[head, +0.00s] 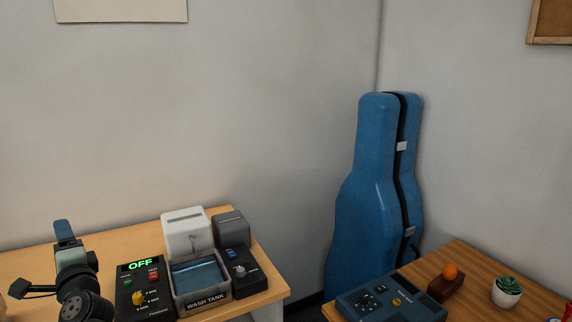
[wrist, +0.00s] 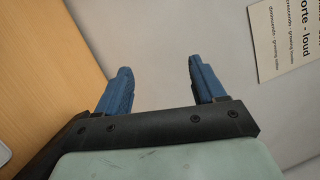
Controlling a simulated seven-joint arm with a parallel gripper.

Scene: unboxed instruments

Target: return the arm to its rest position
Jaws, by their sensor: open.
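My gripper (head: 62,229) shows at the lower left of the head view, raised with its blue fingers pointing up, beside the control box marked OFF. In the wrist view my gripper (wrist: 159,76) has its two blue fingers wide apart with nothing between them. Beyond the fingers is pale wall. In the head view the fingers overlap one another, and the lower arm runs out of the bottom edge.
A control box (head: 157,299) and a wash tank (head: 207,302) stand on the left table (head: 265,287), right of my arm. A blue instrument case (head: 369,210) stands in the corner. The right table (head: 505,262) holds a blue device (head: 377,312) and a plant (head: 507,286).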

